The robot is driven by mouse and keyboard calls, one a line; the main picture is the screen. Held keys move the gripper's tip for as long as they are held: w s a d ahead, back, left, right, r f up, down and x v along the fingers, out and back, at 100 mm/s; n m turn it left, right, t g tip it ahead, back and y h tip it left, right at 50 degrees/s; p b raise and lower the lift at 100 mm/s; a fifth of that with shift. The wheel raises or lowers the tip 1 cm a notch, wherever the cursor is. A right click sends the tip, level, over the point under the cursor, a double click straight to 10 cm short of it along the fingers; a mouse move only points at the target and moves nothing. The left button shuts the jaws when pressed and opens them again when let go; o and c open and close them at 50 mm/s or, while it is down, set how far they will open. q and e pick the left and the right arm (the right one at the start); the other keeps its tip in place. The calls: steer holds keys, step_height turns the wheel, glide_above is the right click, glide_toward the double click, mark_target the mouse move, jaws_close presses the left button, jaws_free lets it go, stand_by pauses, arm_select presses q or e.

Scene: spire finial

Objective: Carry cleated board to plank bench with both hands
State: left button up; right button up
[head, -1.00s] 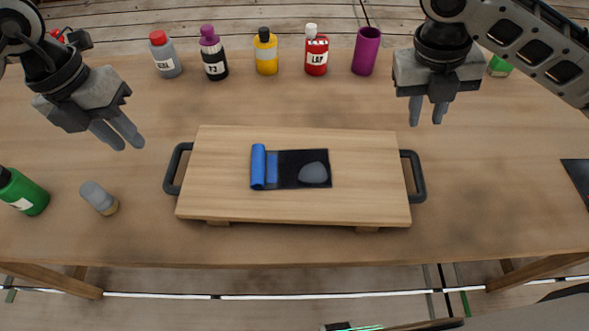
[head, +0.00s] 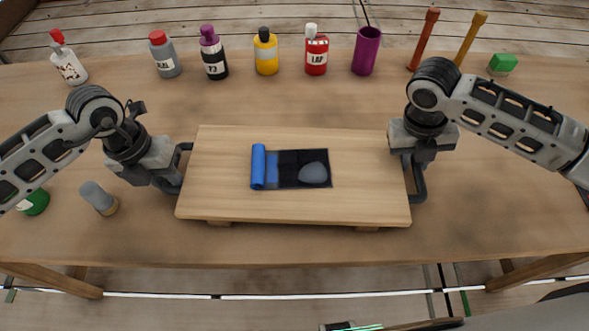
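The cleated board (head: 360,175) lies flat on a wooden worktop, with a dark handle at each end and cleats under its front edge. It carries a blue roll (head: 258,167) and a dark mat (head: 290,160) with a grey rounded piece (head: 313,173). My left gripper (head: 174,184) is at the left handle (head: 184,149), its fingers overlapping it. My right gripper (head: 409,164) is at the right handle (head: 419,188), its fingers largely hidden by its body. Whether either is closed on its handle is unclear. No separate plank bench can be made out.
Several bottles, including a yellow one (head: 265,52), and a purple cup (head: 366,51) line the back of the worktop (head: 300,245). A grey-capped bottle (head: 98,197) and a green one (head: 36,201) are near my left arm. The front strip is clear.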

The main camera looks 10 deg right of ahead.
arm_select(q)
jaws_close()
arm_select(e)
jaws_close()
arm_select(q)
steer(key=shift+w+r, duration=0.1)
arm_select(e)
steer(key=shift+w+r, duration=0.1)
steer(key=shift+r, duration=0.05)
stand_by(0.9)
